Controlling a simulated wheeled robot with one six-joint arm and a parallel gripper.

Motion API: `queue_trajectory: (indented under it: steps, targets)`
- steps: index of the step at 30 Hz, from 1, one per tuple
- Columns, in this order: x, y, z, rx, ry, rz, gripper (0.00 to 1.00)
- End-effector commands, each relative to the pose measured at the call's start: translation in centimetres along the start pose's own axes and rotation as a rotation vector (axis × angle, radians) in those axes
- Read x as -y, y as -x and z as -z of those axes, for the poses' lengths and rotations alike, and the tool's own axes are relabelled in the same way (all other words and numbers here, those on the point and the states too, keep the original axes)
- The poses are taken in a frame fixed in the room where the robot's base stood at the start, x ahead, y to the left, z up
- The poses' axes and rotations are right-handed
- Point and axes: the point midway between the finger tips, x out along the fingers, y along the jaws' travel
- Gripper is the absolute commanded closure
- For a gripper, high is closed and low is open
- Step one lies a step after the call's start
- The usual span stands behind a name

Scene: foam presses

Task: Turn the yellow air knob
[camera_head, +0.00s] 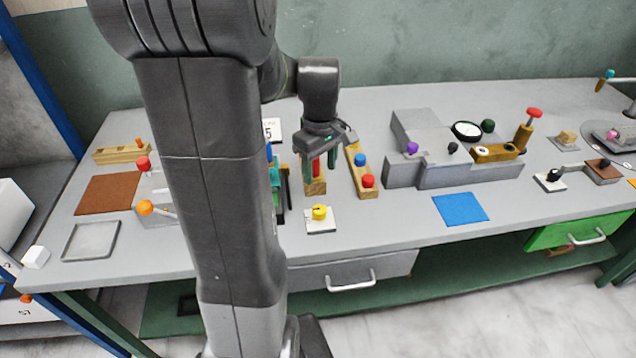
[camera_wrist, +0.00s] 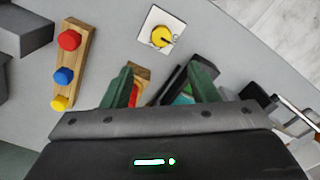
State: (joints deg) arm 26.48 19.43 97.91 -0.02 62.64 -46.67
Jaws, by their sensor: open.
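The yellow air knob (camera_head: 319,212) sits on a small white square plate (camera_head: 320,227) near the front edge of the grey table. In the wrist view the yellow knob (camera_wrist: 161,36) shows a dark pointer mark and lies beyond the fingertips on its white plate (camera_wrist: 150,22). My gripper (camera_head: 318,165) is open and empty, above the table and behind the knob in the head view. Its two green fingers also show in the wrist view (camera_wrist: 160,84), apart from the knob.
A wooden block with red parts (camera_head: 315,186) stands below my gripper. A wooden strip with coloured buttons (camera_head: 361,173) is to the right. A dark and teal device (camera_head: 280,190) is to the left. A blue mat (camera_head: 461,208) and a grey press (camera_head: 440,172) lie further right.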

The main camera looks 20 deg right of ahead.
Motion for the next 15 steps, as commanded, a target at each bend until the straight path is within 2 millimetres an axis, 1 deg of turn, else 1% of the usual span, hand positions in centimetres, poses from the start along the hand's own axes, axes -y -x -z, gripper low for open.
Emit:
queue_trajectory:
  steps: [5, 15]
  targets:
    - [0.0, -2.0, 0.0, 0.004, 0.002, 0.004, 0.46]
    - [0.1, -8.8, -0.1, 0.004, 0.001, 0.005, 0.46]
